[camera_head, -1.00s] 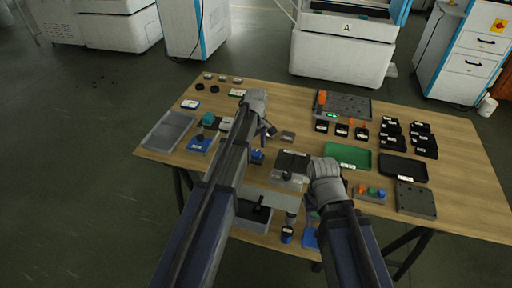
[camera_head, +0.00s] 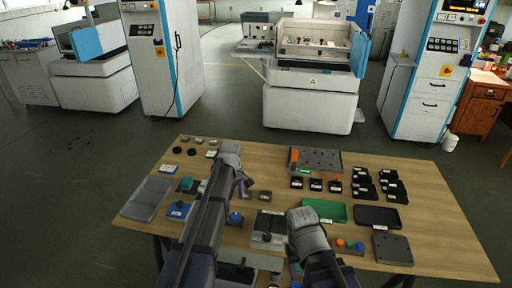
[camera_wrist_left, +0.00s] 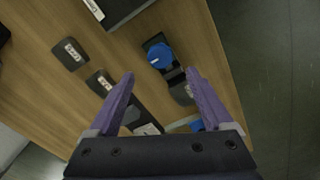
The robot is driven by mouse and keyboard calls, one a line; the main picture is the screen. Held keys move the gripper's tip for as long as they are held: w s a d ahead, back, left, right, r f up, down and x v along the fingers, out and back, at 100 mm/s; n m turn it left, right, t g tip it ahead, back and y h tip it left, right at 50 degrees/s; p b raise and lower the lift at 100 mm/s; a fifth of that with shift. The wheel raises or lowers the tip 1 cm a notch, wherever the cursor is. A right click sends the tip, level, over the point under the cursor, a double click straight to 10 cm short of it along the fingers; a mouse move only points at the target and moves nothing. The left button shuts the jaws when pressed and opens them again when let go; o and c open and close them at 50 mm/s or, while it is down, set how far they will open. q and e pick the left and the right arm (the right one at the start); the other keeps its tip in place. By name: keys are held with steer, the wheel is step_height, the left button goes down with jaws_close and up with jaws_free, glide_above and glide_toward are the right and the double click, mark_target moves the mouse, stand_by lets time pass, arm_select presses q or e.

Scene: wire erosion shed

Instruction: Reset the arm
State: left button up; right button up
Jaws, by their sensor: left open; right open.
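My left gripper (camera_head: 244,187) is above the middle-left of the wooden table in the head view, at the end of the left arm. In the left wrist view its two purple fingers (camera_wrist_left: 159,75) are spread apart with nothing between them. A black fixture with a blue knob (camera_wrist_left: 160,57) lies below, beyond the fingertips. My right gripper (camera_head: 300,258) points down near the table's front, beside a grey block (camera_head: 268,227). Its fingers are mostly hidden behind its wrist in the head view.
The wooden table (camera_head: 405,160) holds a green tray (camera_head: 325,210), a black tray (camera_head: 378,216), a grey tray (camera_head: 147,198) and several black boxes (camera_head: 362,190). A blue-based part (camera_head: 179,209) sits left of my left arm. Machine A (camera_head: 312,95) stands behind.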

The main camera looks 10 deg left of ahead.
arm_select(q)
steer(key=s+d+m, duration=0.4)
steer(key=s+m, duration=0.1)
steer(key=s, duration=0.3)
steer(key=s+d+m, duration=0.4)
steer(key=s+m, duration=0.1)
steer(key=s, duration=0.3)
steer(key=s+d+m+y, duration=0.1)
steer(key=s+d+m, duration=0.4)
steer(key=s, duration=0.3)
steer(key=shift+s+m, duration=0.4)
steer(key=shift+m, duration=0.2)
